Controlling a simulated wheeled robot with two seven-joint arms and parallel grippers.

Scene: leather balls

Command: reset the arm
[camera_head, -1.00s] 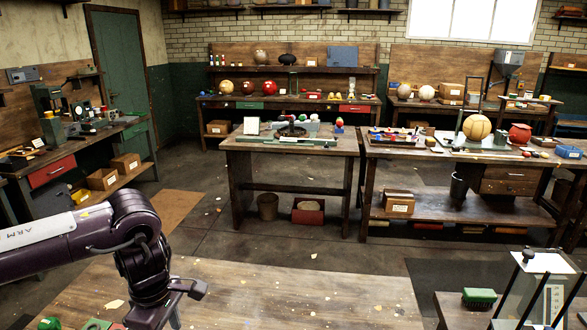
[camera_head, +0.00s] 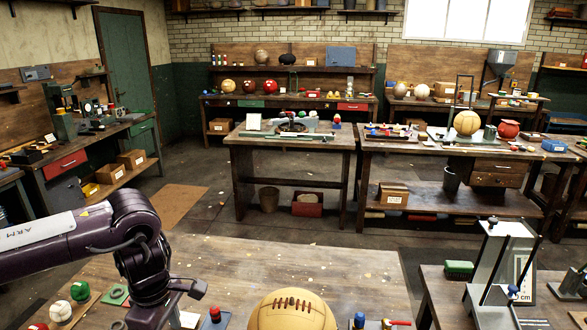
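My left arm (camera_head: 140,240) comes in from the left, bends at a dark joint and points down over the near wooden table (camera_head: 240,265). Its lower end is cut off by the bottom edge of the picture, so its fingertips and anything between them are hidden. My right arm and gripper are not in view. A tan laced leather ball (camera_head: 292,312) sits on the near table, right of my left arm and apart from the part of it that shows.
Red, white and green balls (camera_head: 80,291) lie left of my arm. Blue-capped (camera_head: 215,314) and red-handled items stand near the ball. A side table at right holds a green brush (camera_head: 459,267) and a metal stand. The table's far part is mostly clear.

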